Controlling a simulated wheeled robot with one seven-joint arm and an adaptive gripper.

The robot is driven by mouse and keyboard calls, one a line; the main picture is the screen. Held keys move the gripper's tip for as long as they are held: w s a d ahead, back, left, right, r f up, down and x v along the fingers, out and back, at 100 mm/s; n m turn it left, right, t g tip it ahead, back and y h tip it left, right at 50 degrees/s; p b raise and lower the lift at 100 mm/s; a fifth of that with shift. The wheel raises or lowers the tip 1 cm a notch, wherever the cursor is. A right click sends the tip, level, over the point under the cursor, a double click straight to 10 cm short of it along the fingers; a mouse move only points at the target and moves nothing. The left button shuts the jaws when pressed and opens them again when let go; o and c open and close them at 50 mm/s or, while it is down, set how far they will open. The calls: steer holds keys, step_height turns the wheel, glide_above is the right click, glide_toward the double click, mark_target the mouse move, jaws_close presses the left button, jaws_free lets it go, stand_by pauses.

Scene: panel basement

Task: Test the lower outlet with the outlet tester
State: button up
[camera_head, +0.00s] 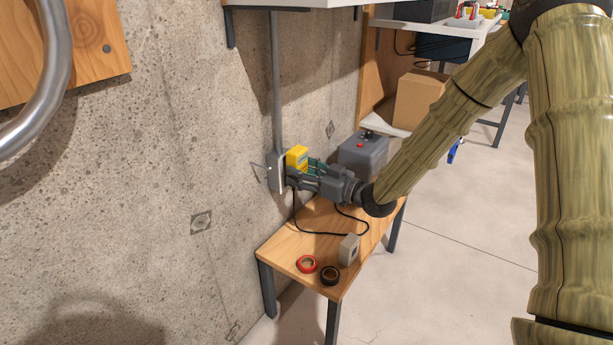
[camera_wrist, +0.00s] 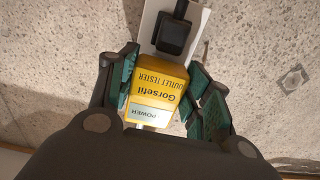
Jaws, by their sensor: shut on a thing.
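The yellow outlet tester (camera_head: 297,157) is at the wall outlet box (camera_head: 276,172). It also shows in the wrist view (camera_wrist: 155,88), its lettering upside down, with a "POWER" label. My gripper (camera_head: 303,172) is shut on the tester, with green finger pads on both sides (camera_wrist: 163,90). The white outlet plate (camera_wrist: 150,28) lies behind the tester. A black plug (camera_wrist: 173,36) sits on the plate beside the tester. The sockets are hidden, so I cannot tell whether the tester's prongs are fully seated.
A black cord (camera_head: 318,232) loops over the table. A cardboard box (camera_head: 418,98) is behind.

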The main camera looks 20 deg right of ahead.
steer(key=shift+w+a+p, duration=0.4)
steer(key=shift+w+p, duration=0.15)
steer(key=shift+p, duration=0.2)
stand_by(2.6)
steer(key=o, duration=1.5)
steer(key=shift+s, duration=0.1)
